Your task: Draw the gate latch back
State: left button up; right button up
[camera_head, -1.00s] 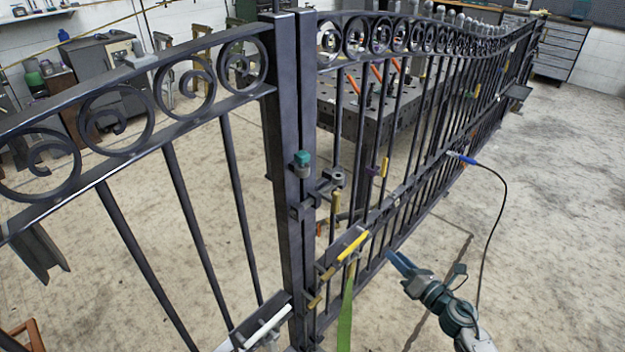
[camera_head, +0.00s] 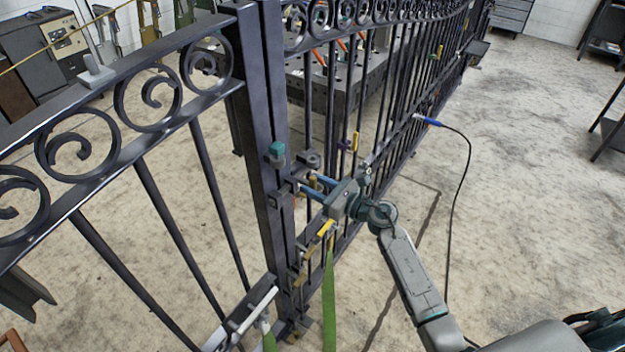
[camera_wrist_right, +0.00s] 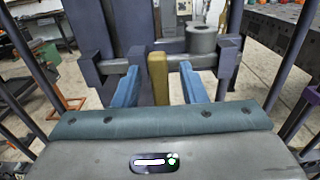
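The latch is a horizontal grey bolt (camera_wrist_right: 118,65) on the dark metal gate (camera_head: 268,130), running between brackets. A yellow-brown handle (camera_wrist_right: 158,78) stands upright on it, in the middle of the right wrist view. My right gripper (camera_head: 308,187) reaches the latch from the right in the head view. Its blue fingers (camera_wrist_right: 159,85) are open, one on each side of the handle, with a visible gap on both sides. In the head view the gripper hides the handle.
A grey roller (camera_wrist_right: 202,40) sits just above the bolt. A teal-capped part (camera_head: 276,152) is on the post. Below the gripper are a yellow bar (camera_head: 326,228) and a hanging green strap (camera_head: 329,300). A blue-ended black cable (camera_head: 468,180) lies right. Floor on the right is mostly clear.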

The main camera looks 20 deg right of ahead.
jog(key=shift+w+a, duration=0.3)
jog(key=shift+w, duration=0.05)
jog(key=shift+c, duration=0.2)
